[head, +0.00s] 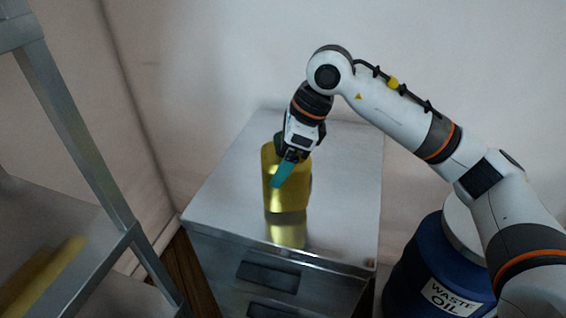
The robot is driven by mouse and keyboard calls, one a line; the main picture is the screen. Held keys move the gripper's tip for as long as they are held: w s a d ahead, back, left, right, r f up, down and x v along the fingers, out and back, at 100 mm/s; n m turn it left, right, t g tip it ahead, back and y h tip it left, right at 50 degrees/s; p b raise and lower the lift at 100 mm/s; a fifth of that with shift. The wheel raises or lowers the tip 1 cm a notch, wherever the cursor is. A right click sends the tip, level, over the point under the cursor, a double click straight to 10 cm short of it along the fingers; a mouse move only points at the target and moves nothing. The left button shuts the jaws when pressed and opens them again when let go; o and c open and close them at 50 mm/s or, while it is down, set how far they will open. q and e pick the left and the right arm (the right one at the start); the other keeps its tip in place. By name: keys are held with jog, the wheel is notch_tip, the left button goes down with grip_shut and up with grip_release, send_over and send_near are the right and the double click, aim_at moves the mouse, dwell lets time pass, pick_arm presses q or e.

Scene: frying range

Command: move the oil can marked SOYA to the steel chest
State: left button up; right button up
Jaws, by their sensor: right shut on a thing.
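A yellow-gold oil can (288,198) stands upright on, or just above, the top of the steel chest (348,190); a reflection shows below it on the shiny top. No SOYA mark can be read on it from here. My right gripper (287,160) comes down from above and is shut on the upper part of the can. A teal piece (282,175) shows at the gripper, in front of the can. The gripper hides the can's top. My left gripper is not in view.
A blue drum marked WASTE OIL (425,265) stands right of the chest, under my right arm. A grey metal shelf rack (75,130) stands at the left, with a yellow thing (45,275) on a lower shelf. The chest top around the can is clear. Walls close in behind.

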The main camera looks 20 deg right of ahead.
jog(key=shift+f, duration=0.9)
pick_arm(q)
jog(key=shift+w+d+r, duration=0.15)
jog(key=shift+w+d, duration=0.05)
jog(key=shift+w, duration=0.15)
pick_arm(e)
jog(key=shift+f, duration=0.2)
jog(key=o, duration=1.4)
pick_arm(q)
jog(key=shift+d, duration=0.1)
